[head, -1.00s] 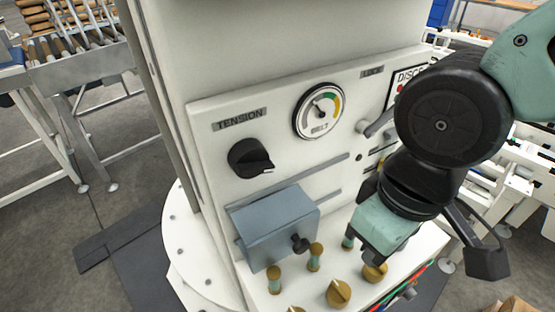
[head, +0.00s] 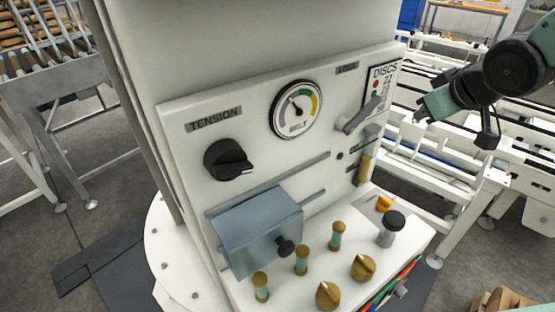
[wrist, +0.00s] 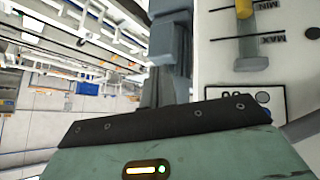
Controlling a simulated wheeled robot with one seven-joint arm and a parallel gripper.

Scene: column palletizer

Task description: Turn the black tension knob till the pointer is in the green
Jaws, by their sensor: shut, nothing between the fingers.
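The black tension knob (head: 228,159) sits on the white panel under the TENSION label (head: 214,120), with its ridge toward the right. The round belt gauge (head: 297,109) is up and right of it. Its needle points up and slightly left, and looks left of the green band at the upper right of the dial. My gripper (head: 420,113) is shut and empty, right of the panel and well away from the knob. In the wrist view my gripper's grey fingers (wrist: 171,60) are together; the knob and gauge are not seen there.
A grey box cover (head: 257,230) with a black knob juts out below the tension knob. A grey lock lever (head: 362,115) sticks out right of the gauge. Brass knobs (head: 363,267) and a dark-topped post (head: 392,228) stand on the lower ledge. The wrist view shows a yellow slider (wrist: 244,9).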

